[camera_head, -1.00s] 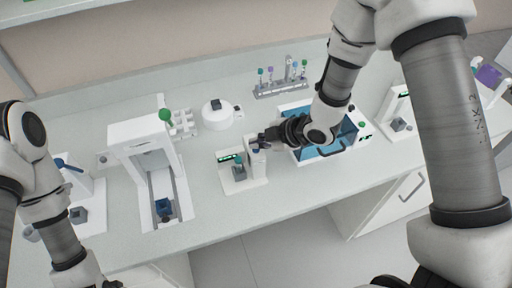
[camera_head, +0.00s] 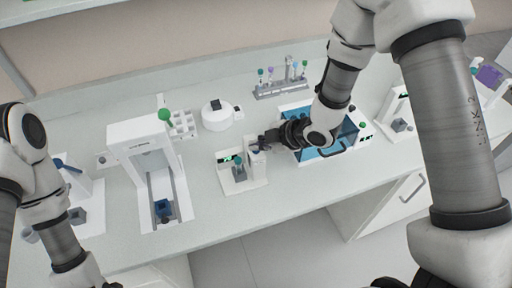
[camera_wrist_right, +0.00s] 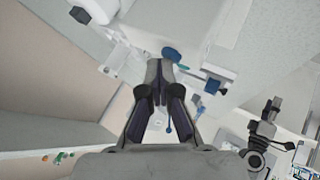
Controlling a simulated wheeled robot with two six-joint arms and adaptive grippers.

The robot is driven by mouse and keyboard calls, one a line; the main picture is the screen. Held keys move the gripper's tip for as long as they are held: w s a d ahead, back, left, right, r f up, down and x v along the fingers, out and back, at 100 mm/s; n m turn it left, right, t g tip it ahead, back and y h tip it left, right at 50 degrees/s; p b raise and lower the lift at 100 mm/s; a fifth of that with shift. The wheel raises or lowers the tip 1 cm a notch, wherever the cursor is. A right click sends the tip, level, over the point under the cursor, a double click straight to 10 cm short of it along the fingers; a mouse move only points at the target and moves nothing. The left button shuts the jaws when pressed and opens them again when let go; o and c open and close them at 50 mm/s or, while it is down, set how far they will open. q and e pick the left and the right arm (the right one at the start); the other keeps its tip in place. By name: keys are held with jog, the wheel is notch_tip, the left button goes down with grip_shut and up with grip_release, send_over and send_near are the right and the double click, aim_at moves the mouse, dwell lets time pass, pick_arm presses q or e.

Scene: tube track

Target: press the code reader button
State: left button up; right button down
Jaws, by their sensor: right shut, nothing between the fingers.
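The code reader (camera_head: 232,184) is a small white unit at mid-bench in the head view, with a small green-lit display (camera_head: 226,160), a grey block holding a tube (camera_head: 239,172) and a white post (camera_head: 257,162). My right gripper (camera_head: 264,142) is at the top of that post, and its fingers partly hide it. I cannot tell whether they touch the button, which I cannot make out there. In the right wrist view the right gripper (camera_wrist_right: 159,68) is shut and empty, with a blue disc (camera_wrist_right: 170,54) just beyond its tips. The left gripper's fingers are unclear.
A white gantry device (camera_head: 147,150) stands left of the reader. A blue-windowed box (camera_head: 330,146) is on the right, under my right arm. A round white device (camera_head: 216,115) and a tube rack (camera_head: 280,90) stand behind. Bare bench lies in front of the reader.

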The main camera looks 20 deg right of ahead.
jog(key=shift+r+p, duration=0.55)
jog(key=shift+r, duration=0.25)
notch_tip(320, 180, up, 5)
jog(key=p, duration=0.4)
jog(key=shift+r, duration=0.1)
dwell(0.4)
